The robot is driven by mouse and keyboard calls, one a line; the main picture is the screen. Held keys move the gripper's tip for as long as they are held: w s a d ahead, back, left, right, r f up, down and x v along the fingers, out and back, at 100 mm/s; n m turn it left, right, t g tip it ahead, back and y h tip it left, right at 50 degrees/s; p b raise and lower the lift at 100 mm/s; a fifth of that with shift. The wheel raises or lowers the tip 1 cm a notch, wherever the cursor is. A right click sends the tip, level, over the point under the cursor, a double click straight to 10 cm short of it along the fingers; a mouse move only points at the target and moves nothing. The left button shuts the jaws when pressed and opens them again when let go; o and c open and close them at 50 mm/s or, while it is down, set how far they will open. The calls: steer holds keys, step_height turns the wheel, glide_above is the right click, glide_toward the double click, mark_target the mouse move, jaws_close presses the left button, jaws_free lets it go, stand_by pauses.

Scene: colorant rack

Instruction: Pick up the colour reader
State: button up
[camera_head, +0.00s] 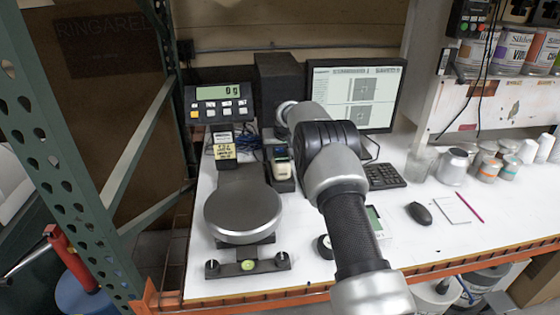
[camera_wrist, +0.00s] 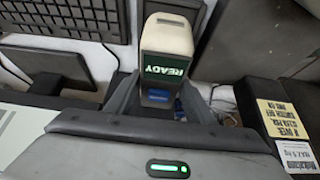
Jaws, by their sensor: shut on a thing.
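The colour reader (camera_wrist: 166,40) is a small cream and dark handheld device with a lit display reading READY. In the head view the colour reader (camera_head: 283,172) is upright at its dark dock (camera_head: 284,186), between the scale and the keyboard. My gripper (camera_wrist: 160,100) is shut on the reader, with a grey finger on each side of its body in the wrist view. The reader's lower end is partly hidden there, and I cannot tell whether it is clear of the dock. In the head view my fingers are hard to make out.
A scale with a round pan (camera_head: 243,210) and display (camera_head: 218,103) stands left of the reader. A monitor (camera_head: 375,90) and keyboard (camera_head: 383,176) are right of it. A mouse (camera_head: 419,213), notepad (camera_head: 453,208) and metal cups (camera_head: 453,166) lie farther right. Cables run behind.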

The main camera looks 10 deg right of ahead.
steer(key=shift+r, duration=0.25)
